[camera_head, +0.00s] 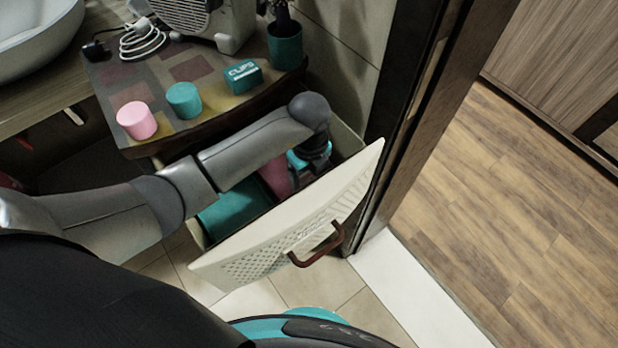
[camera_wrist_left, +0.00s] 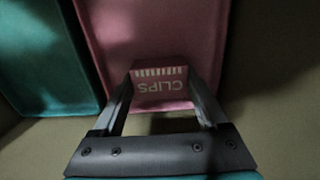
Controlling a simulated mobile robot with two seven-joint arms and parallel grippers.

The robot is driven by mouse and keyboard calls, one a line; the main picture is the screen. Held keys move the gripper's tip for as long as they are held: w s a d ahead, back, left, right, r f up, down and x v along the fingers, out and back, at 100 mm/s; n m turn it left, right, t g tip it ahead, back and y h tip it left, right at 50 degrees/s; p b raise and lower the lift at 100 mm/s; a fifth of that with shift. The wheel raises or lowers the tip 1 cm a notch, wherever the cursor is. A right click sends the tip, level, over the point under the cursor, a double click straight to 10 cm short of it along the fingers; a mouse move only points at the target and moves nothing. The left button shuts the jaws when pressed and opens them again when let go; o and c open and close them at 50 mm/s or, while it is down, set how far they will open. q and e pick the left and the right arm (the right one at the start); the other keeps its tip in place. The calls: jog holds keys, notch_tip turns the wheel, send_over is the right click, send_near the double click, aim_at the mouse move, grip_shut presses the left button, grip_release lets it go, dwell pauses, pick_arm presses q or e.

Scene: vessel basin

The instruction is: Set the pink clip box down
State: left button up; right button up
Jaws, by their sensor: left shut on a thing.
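The pink clip box (camera_wrist_left: 160,85), marked CLIPS, is between the two fingers of my left gripper (camera_wrist_left: 163,100) in the left wrist view. The gripper is shut on it. A pink tray (camera_wrist_left: 150,35) lies right behind the box, and the box overlaps its near end. I cannot tell whether the box touches the tray's floor. In the head view my left arm reaches down into the open drawer (camera_head: 285,240); the wrist hides the box there. The pink tray (camera_head: 274,178) shows beside the wrist. My right gripper is not in view.
A teal tray (camera_head: 235,212) lies left of the pink one in the drawer. On the stand above are a pink cup (camera_head: 137,121), a teal cup (camera_head: 184,101), a teal CLIPS box (camera_head: 243,76) and a plant pot (camera_head: 285,48). A door frame (camera_head: 400,130) stands close on the right.

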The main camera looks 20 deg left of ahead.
aim_at(309, 179)
pick_arm(q)
jog(key=o, duration=0.9)
jog(key=shift+f, duration=0.15)
jog(key=o, duration=0.3)
jog(key=shift+o, duration=0.2)
jog(key=shift+r, duration=0.55)
notch_tip(309, 179, up, 11)
jog(key=p, duration=0.3)
jog(key=shift+r, duration=0.15)
